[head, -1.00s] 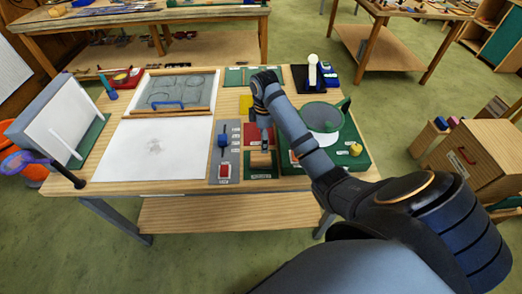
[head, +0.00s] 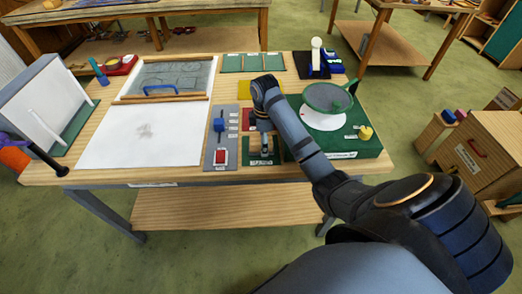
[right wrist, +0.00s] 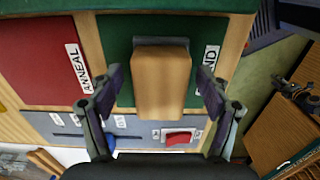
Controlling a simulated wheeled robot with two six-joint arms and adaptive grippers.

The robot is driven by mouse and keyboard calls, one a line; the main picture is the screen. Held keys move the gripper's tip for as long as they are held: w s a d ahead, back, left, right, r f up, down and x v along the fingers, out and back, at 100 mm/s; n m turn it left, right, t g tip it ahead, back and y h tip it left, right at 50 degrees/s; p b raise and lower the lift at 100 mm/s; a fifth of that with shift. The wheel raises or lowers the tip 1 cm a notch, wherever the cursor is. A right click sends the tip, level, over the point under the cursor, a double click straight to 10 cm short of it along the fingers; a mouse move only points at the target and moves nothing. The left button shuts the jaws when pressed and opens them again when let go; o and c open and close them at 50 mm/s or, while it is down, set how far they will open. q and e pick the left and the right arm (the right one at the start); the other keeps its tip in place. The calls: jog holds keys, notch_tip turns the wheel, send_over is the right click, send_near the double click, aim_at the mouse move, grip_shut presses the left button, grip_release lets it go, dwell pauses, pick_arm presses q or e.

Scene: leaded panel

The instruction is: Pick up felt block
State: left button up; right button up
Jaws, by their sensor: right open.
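The felt block shows in the right wrist view as a wooden block (right wrist: 162,82) with a grey layer along its far edge. It is over a green patch (right wrist: 118,38) with a partly hidden label. My right gripper (right wrist: 158,84) is open, with one finger on each side of the block and a gap showing on both sides. In the head view my right gripper (head: 264,146) points down over the green patch at the bench's front, and largely hides the block.
A red patch (right wrist: 38,60) labelled ANNEAL and a grey panel with a red switch (right wrist: 179,137) lie close by. A round turntable (head: 325,118) on a green base stands right of the gripper. White paper (head: 140,145) lies to the left.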

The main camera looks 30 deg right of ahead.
jog(key=shift+r, duration=0.1)
jog(key=shift+c, duration=1.2)
jog(key=c, duration=1.1)
